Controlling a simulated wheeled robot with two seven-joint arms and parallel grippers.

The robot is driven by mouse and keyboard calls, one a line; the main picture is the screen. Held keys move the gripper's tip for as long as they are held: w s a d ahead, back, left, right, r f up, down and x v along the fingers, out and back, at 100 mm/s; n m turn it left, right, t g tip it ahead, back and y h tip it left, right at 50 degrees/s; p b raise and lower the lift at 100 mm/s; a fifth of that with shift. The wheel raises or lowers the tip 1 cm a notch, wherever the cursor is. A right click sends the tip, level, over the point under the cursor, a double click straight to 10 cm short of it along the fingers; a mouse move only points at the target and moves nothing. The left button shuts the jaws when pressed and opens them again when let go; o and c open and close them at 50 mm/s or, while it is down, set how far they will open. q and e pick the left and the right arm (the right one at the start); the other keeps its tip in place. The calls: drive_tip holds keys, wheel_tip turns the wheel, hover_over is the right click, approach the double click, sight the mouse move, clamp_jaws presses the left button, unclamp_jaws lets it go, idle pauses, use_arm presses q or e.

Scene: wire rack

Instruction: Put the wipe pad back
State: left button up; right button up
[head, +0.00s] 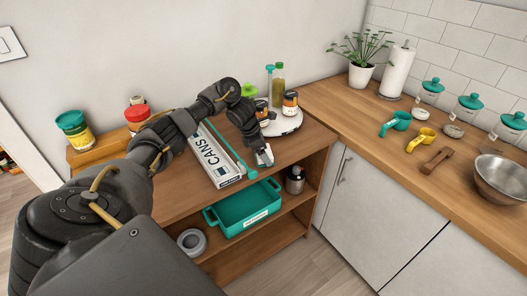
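My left arm comes in from the lower left and reaches over the wooden shelf unit. My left gripper (264,158) points down at the shelf's right part, just right of a teal rod (230,149). Its light grey fingertips are small, and I cannot tell whether they are open, shut or holding anything. I cannot pick out a wipe pad for certain; my arm hides part of the shelf top. My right gripper is not in view.
A round white tray (287,126) holds jars and bottles behind the gripper. Below are a teal bin (243,207), a grey ring (192,241) and a metal canister (295,181). A wooden counter (350,106) stands right.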

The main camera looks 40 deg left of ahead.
use_arm(q)
drive_tip(key=o, duration=0.9)
drive_tip(key=shift+f, duration=0.1)
drive_tip(key=shift+r+p, duration=0.25)
drive_tip(key=shift+p, duration=0.1)
drive_tip(key=shift+a+r, duration=0.2)
drive_tip(key=shift+r, duration=0.15)
drive_tip(key=shift+p+v, duration=0.45)
drive_tip(key=shift+v, duration=5.15)
drive_tip(key=shift+d, duration=0.1)
